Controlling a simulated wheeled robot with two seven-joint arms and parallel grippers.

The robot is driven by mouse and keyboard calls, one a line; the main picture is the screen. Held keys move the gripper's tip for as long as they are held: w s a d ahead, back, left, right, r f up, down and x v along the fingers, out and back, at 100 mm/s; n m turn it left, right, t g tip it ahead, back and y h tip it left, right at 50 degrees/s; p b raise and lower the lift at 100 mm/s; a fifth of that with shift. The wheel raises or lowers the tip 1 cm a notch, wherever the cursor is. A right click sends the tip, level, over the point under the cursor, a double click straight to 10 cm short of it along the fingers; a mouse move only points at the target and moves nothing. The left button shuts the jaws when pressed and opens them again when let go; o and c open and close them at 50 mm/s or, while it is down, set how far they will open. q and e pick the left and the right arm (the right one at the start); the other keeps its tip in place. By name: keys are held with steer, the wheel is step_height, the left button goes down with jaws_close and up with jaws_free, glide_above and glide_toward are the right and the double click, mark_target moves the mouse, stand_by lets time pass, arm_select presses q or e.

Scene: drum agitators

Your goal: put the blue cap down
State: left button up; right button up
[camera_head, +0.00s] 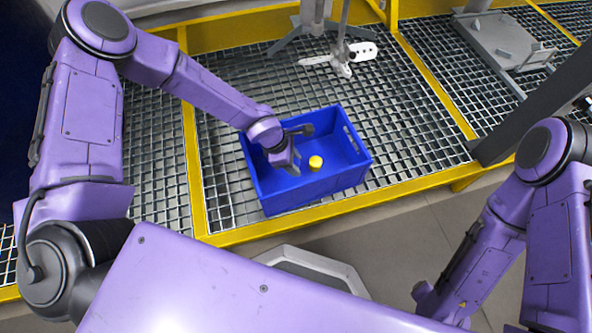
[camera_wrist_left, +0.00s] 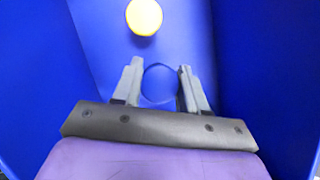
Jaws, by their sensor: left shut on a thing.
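My left gripper (camera_head: 292,163) reaches down into a blue crate (camera_head: 290,201). In the left wrist view its two grey fingers (camera_wrist_left: 159,88) are shut on the blue cap (camera_wrist_left: 160,84), a round blue thing that barely stands out from the blue behind it. I cannot make the cap out in the head view. I cannot tell whether it touches the crate floor. My right arm shows at the lower right of the head view, but its gripper cannot be made out.
A yellow cap (camera_head: 315,163) lies on the crate floor, just right of my left gripper; it also shows in the left wrist view (camera_wrist_left: 144,17). The crate walls stand close around the gripper. The crate rests on metal grating (camera_head: 410,130) with yellow edges.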

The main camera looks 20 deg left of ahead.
arm_select(q)
step_height(320, 180, down, 3)
steer(key=shift+f+b, duration=0.15)
steer(key=shift+b, duration=0.55)
steer(key=shift+f, duration=0.1)
steer(key=shift+c, duration=0.4)
steer(key=o, duration=1.1)
steer(key=p+v, duration=0.6)
steer(key=v, duration=0.6)
